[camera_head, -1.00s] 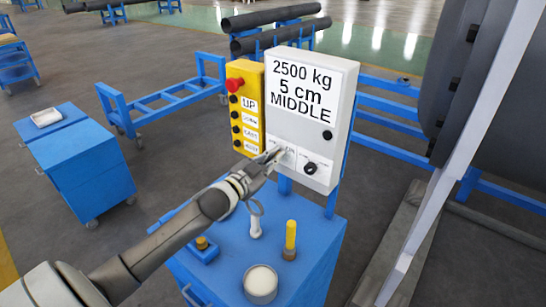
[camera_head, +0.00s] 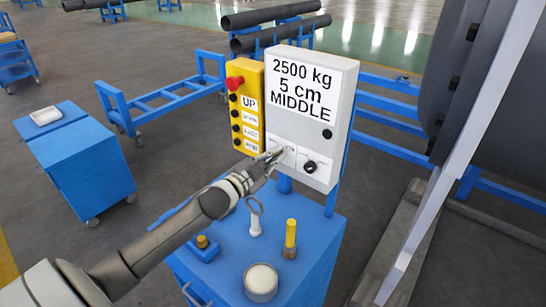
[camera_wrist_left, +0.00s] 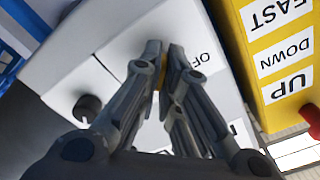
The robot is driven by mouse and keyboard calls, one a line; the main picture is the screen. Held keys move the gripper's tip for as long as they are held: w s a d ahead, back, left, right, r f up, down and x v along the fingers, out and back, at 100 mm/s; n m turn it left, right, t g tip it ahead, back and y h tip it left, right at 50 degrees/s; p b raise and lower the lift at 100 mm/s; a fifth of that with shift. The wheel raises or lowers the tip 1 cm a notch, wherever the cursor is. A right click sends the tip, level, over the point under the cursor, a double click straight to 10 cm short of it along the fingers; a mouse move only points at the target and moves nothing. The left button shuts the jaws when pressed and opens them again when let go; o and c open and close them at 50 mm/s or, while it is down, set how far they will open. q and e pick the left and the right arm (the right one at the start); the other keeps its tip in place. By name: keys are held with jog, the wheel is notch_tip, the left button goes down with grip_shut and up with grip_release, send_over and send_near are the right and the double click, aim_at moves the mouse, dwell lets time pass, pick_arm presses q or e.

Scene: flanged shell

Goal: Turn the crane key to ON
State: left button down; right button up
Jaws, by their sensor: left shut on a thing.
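The white control box (camera_head: 312,75) stands upright with a large sign reading 2500 kg, 5 cm, MIDDLE. The crane key's white label plate (camera_head: 290,150) is on its lower left front. My left gripper (camera_head: 276,156) reaches this plate from the left. In the left wrist view the fingertips (camera_wrist_left: 163,55) are shut on a small yellowish piece, the key (camera_wrist_left: 162,75), mostly hidden between them. Part of the label, the letters "OF", shows beside the fingers. I cannot tell the key's exact angle. My right gripper is not in view.
A black knob (camera_head: 310,167) sits right of the key plate. A yellow button box (camera_head: 248,110) with a red button (camera_head: 234,83) adjoins the control box on the left. Below, a blue cart (camera_head: 310,235) carries an eye bolt, a yellow-topped peg and a white round container (camera_head: 261,281).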

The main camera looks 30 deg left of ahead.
pick_arm(q)
jog(key=c, duration=1.6)
grip_release()
jog(key=shift+c, duration=0.2)
jog(key=s, duration=1.2)
jog(key=shift+a, duration=0.45)
